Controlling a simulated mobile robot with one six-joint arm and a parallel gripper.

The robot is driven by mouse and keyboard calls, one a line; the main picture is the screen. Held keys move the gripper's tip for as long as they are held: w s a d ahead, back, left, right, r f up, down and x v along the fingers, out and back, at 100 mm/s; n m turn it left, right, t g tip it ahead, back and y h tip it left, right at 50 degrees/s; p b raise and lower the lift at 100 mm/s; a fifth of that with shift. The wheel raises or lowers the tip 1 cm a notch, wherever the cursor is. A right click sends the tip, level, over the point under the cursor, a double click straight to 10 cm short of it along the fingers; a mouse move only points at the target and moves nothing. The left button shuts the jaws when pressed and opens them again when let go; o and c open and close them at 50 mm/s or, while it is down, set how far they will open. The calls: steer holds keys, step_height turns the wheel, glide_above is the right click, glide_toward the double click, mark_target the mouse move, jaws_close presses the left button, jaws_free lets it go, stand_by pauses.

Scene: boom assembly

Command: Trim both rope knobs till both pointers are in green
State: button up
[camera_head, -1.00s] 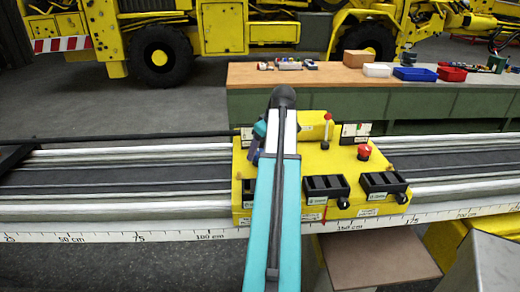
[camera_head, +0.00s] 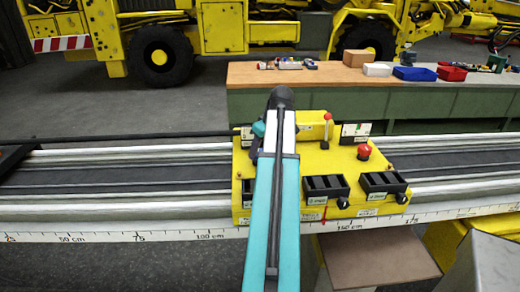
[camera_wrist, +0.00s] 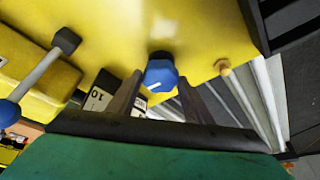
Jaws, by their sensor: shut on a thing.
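A blue knob (camera_wrist: 160,73) with a white mark on its face sits on the yellow carriage in the wrist view. My gripper (camera_wrist: 159,82) has a dark finger on each side of it and is shut on it. A white scale marked "10" (camera_wrist: 97,98) is partly hidden behind the left finger; I see no readable pointer there. In the head view the yellow carriage (camera_head: 300,172) carries two small upright gauge plates, one at left (camera_head: 247,136) and one at right (camera_head: 355,133). Their pointers are too small to read. My arm hides the gripper and knob there.
A red-tipped lever (camera_head: 326,129) and red button (camera_head: 364,151) stand on the carriage. Black slotted boxes (camera_head: 326,187) line its front. A blue-ended lever (camera_wrist: 35,78) is left of my gripper in the wrist view. A bench (camera_head: 300,76) with bins stands behind.

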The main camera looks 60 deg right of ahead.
steer(key=m+h+p, duration=0.1)
steer(key=m, duration=0.2)
steer(key=shift+a+r, duration=0.1)
steer(key=shift+a, duration=0.1)
steer(key=m, duration=0.2)
steer(key=m+g+h+p, duration=0.1)
steer(key=m, duration=0.1)
steer(key=shift+w+h+p, duration=0.15)
steer(key=shift+h+p, duration=0.15)
steer(key=m, duration=0.2)
steer(key=m+g+p, duration=0.1)
steer(key=m, duration=0.1)
steer(key=shift+w+a+g+h, duration=0.1)
steer(key=shift+w+g+h, duration=0.1)
steer(key=shift+g+h, duration=0.1)
steer(key=shift+m+g, duration=0.7)
steer(key=shift+m, duration=1.3)
steer(key=o, duration=1.1)
